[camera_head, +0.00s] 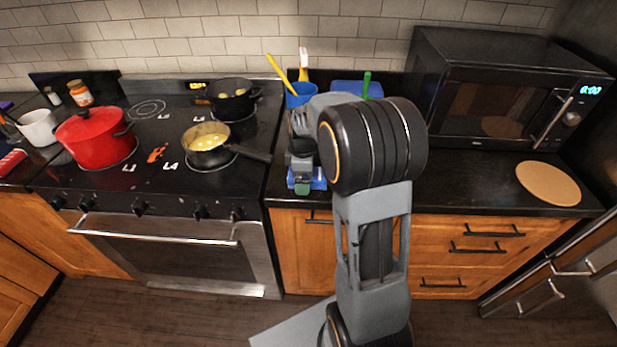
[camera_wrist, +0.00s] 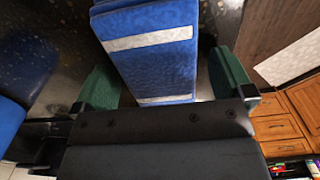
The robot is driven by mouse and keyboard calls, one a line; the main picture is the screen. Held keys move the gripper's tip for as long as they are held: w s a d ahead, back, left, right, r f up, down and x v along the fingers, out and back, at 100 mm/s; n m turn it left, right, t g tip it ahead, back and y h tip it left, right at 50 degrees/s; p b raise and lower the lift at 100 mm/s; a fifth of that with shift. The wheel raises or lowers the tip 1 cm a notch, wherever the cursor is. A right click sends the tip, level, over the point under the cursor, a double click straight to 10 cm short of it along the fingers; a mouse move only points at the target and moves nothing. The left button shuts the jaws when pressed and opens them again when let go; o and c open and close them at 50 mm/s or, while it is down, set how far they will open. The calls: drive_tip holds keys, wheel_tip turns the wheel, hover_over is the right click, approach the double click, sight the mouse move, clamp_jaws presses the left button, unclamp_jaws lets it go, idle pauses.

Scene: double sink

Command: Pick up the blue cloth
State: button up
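The blue cloth (camera_wrist: 160,70) has pale stripes and looks folded. In the wrist view it lies between the two green fingertips of my gripper (camera_wrist: 165,82), with a gap visible on each side. My gripper is open around it. In the head view my gripper (camera_head: 303,186) is low over the counter strip just right of the stove. Only small blue edges of the cloth (camera_head: 319,182) show there; my gripper and arm hide the rest.
A blue cup (camera_head: 299,96) with utensils stands behind my gripper. The stove on the left holds a red pot (camera_head: 94,139), a pan (camera_head: 207,145) and a black pot (camera_head: 232,100). A microwave (camera_head: 500,105) and a round board (camera_head: 548,183) are on the right.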

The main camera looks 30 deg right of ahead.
drive_tip(key=c, duration=1)
drive_tip(key=shift+o, duration=0.2)
drive_tip(key=shift+r, duration=0.15)
drive_tip(key=shift+r, duration=0.2)
drive_tip(key=r, duration=0.3)
drive_tip(key=shift+s+r, duration=0.1)
drive_tip(key=shift+s, duration=0.15)
drive_tip(key=s+a+r+b, duration=0.1)
drive_tip(key=s+a+r, duration=0.2)
drive_tip(key=s+r, duration=0.6)
drive_tip(key=shift+s, duration=2.1)
drive_tip(key=shift+a, duration=0.1)
